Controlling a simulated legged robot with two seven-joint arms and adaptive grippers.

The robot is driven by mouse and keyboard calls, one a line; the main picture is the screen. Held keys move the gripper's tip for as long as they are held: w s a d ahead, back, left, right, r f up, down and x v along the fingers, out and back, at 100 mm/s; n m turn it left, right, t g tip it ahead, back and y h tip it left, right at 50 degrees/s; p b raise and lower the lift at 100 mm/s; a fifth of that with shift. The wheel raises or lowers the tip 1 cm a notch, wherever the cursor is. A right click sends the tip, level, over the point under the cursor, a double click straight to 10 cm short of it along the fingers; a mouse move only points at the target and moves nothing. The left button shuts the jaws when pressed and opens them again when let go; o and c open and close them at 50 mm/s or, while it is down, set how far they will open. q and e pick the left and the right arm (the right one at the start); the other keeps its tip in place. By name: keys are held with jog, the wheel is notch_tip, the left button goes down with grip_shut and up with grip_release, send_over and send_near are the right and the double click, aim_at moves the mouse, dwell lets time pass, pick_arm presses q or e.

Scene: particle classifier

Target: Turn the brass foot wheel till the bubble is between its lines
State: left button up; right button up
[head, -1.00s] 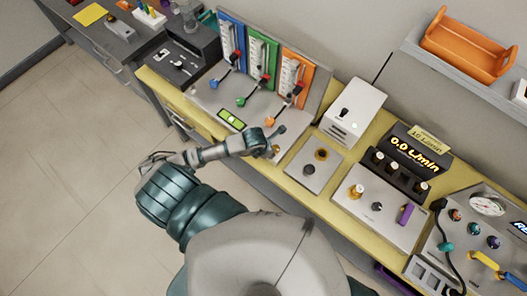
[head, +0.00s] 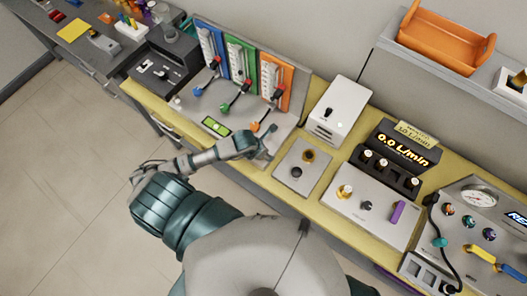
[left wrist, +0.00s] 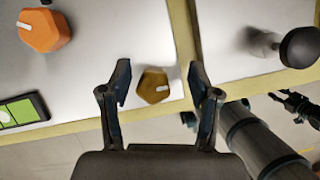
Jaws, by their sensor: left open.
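In the head view my left gripper (head: 263,148) is over that corner and hides the wheel. The bubble level (head: 216,126) is a lit green window in a dark frame. It is cut by the left edge of the left wrist view (left wrist: 20,112); the bubble's place between its lines is too small to tell. My right gripper (left wrist: 292,103) shows small and dark.
An orange knob (left wrist: 45,30) sits on the same panel. A plate with a black knob (head: 296,172) lies to the right, across a gap. Blue, green and orange gauge boards (head: 243,64) stand behind. A white box (head: 338,108) stands at the right.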

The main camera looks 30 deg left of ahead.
pick_arm(q)
jog(key=shift+s+a+r, duration=0.25)
jog(key=shift+s+r, duration=0.4)
jog(key=shift+s, duration=0.05)
jog(key=w+d+v, duration=0.1)
jog(key=v, duration=0.9)
jog(key=shift+r, duration=0.3)
pick_arm(e)
jog(key=shift+s+a, duration=0.1)
jog(key=shift+s, duration=0.6)
pick_arm(q)
jog(key=shift+a, duration=0.1)
